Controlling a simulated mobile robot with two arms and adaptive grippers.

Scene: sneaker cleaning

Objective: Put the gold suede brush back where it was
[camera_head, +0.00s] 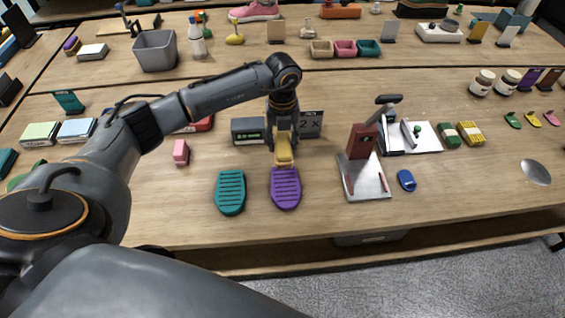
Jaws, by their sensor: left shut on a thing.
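My left gripper (284,148) reaches in from the left and points down over the table. It is shut on a small gold block-like thing, the gold suede brush (285,158). The brush is just behind the far end of the purple ribbed pad (286,190). I cannot tell whether it touches the table or the pad. The gripper hides the brush's upper part. My right gripper is not in view.
A teal ribbed pad (230,194) lies left of the purple one. A dark display box (249,130) and a "2 x" sign (310,124) stand close behind. A dark red stand on a metal plate (364,179) is at right. The front table strip is clear.

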